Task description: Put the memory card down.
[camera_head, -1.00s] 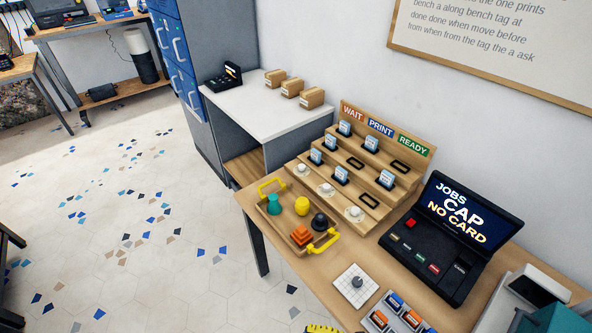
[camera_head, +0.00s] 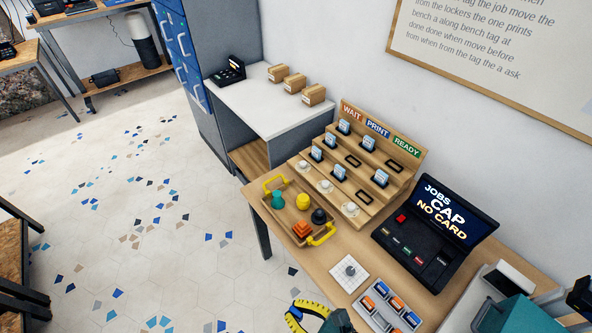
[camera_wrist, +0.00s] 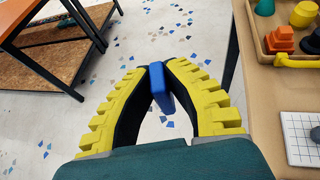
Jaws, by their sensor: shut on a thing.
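My gripper (camera_head: 294,316) has yellow ribbed fingers and shows at the bottom edge of the head view. In the wrist view my gripper (camera_wrist: 158,68) is shut on a blue memory card (camera_wrist: 158,84), held between the fingertips. The card hangs over the tiled floor, off the bench's left edge.
On the bench (camera_head: 318,262) stand a wooden tray (camera_head: 266,204) of coloured pieces, a white gridded pad (camera_head: 361,283), a stepped WAIT/PRINT/READY rack (camera_head: 372,205) and a black console (camera_head: 414,249) reading "NO CARD". A white-topped cabinet (camera_head: 262,112) stands behind. Bare wood shows left of the pad.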

